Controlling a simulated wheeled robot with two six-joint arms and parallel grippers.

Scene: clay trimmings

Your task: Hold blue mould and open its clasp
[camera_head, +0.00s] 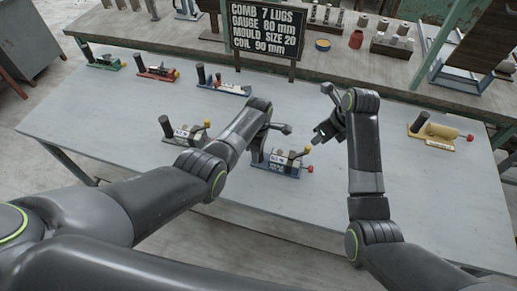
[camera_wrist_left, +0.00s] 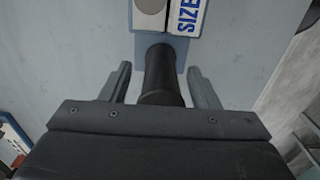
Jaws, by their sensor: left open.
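A blue mould (camera_head: 288,168) lies near the table's front edge in the head view, with a yellow-tipped lever and a red knob at its right end. In the left wrist view its blue base (camera_wrist_left: 182,44), a black upright grip (camera_wrist_left: 160,72) and a label reading "SIZE" show. My left gripper (camera_wrist_left: 160,88) is open, with one finger on each side of the black grip and visible gaps beside it. My right gripper (camera_head: 322,131) is above the table, right of the mould and apart from it; its finger opening is too small to tell.
Another blue mould (camera_head: 224,87) stands farther back. A grey mould (camera_head: 181,134) stands left of the near one, with green (camera_head: 104,63) and red (camera_head: 157,74) moulds at the back left and a yellow mould (camera_head: 435,133) at the right. A sign (camera_head: 265,32) stands behind.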

